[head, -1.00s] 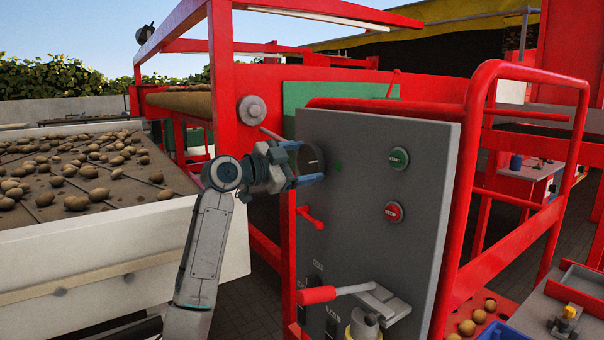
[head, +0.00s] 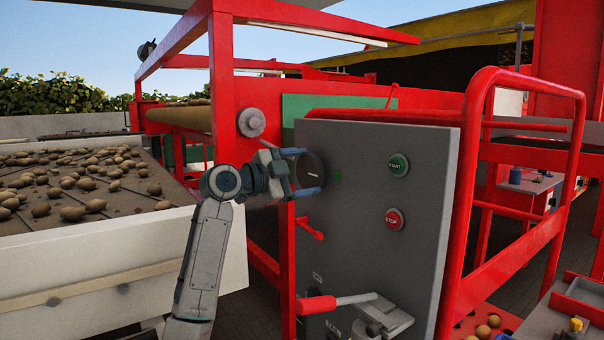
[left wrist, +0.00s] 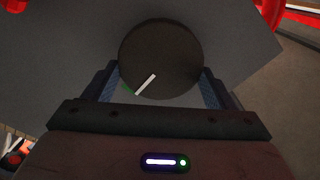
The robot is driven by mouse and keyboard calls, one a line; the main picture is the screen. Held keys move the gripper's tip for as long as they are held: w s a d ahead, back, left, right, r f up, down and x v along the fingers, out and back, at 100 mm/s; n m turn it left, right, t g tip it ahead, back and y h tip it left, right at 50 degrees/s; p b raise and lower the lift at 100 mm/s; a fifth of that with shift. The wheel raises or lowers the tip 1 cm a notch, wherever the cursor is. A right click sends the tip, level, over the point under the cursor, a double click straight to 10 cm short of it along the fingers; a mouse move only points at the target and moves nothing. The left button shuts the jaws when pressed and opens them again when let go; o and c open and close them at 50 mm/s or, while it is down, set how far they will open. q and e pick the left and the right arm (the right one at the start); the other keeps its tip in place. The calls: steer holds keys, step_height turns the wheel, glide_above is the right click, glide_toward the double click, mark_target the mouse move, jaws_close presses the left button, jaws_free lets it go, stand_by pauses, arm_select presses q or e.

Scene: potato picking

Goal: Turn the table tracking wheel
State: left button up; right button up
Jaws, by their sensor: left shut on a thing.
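The tracking wheel (head: 312,175) is a round dark knob with a white mark, on the upper left of the grey control panel (head: 345,235). My left gripper (head: 308,171) reaches it from the left, with one blue-grey finger above and one below. In the left wrist view, the wheel (left wrist: 165,52) sits between the two fingers (left wrist: 162,88), which are shut on its sides. Its white mark lies slanted there, with a small green spot near its lower left edge. My right gripper is not in view.
Green START (head: 398,165) and red STOP (head: 393,219) buttons are right of the wheel. A small red lever (head: 310,228) sticks out below it, and a red-handled lever (head: 318,305) lower down. A red railing (head: 468,150) runs along the right. A potato bin (head: 90,250) is at left.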

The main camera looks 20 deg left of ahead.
arm_select(q)
steer(key=o, duration=1)
steer(key=shift+s+a, duration=0.2)
steer(key=shift+s, duration=0.05)
steer(key=b+v, duration=0.3)
steer(key=v, duration=0.7)
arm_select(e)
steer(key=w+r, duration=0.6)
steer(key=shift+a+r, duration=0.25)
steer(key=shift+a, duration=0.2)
arm_select(q)
steer(key=shift+f, duration=0.1)
